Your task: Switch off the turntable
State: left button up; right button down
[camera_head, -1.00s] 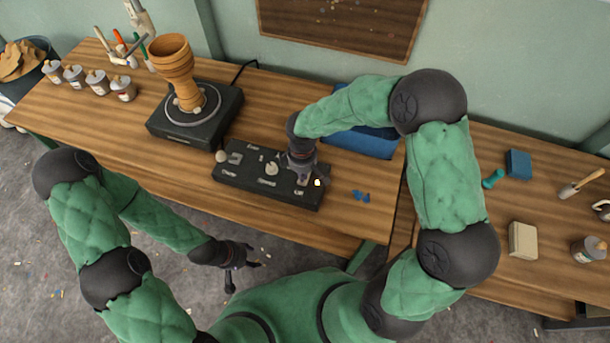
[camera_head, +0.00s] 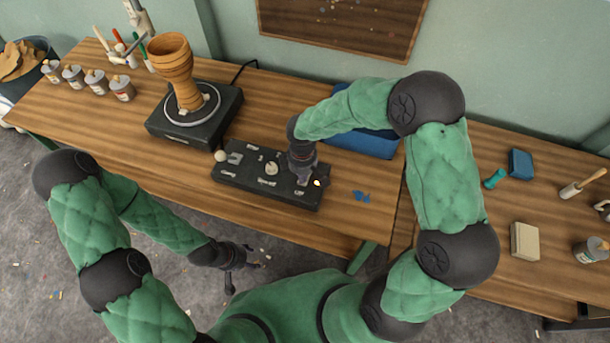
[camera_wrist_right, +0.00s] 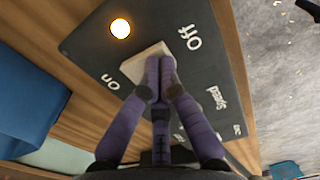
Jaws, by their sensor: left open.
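The turntable (camera_head: 159,125) is a dark box with a round plate, and an orange-brown goblet drum (camera_head: 172,65) stands upright on it. In front lies a black control panel (camera_head: 240,180) with knobs and labels. My right gripper (camera_head: 304,181) is over the panel's right end. In the right wrist view, its fingers (camera_wrist_right: 160,65) are together, with tips at a pale switch block (camera_wrist_right: 136,66) between the "On" and "Off" labels; they partly hide it. A lamp (camera_wrist_right: 120,28) beside the block glows. My left gripper (camera_head: 256,256) is open and empty, low in front of the table.
Several small jars (camera_head: 96,82) and a tool holder stand at the table's back left. A blue box (camera_head: 360,142) lies behind my right forearm. A second table (camera_head: 490,240) is on the right.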

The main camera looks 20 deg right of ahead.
pick_arm(q)
jog(key=shift+f, duration=0.2)
pick_arm(e)
jog(key=shift+f, duration=0.25)
pick_arm(q)
jog(key=shift+r, duration=0.15)
pick_arm(e)
jog(key=shift+r, duration=0.15)
jog(key=shift+r+p, duration=2.8)
jog(key=shift+r, duration=0.65)
pick_arm(q)
notch_tip(320, 180, up, 6)
jog(key=shift+f, duration=0.25)
pick_arm(e)
jog(key=shift+f, duration=0.1)
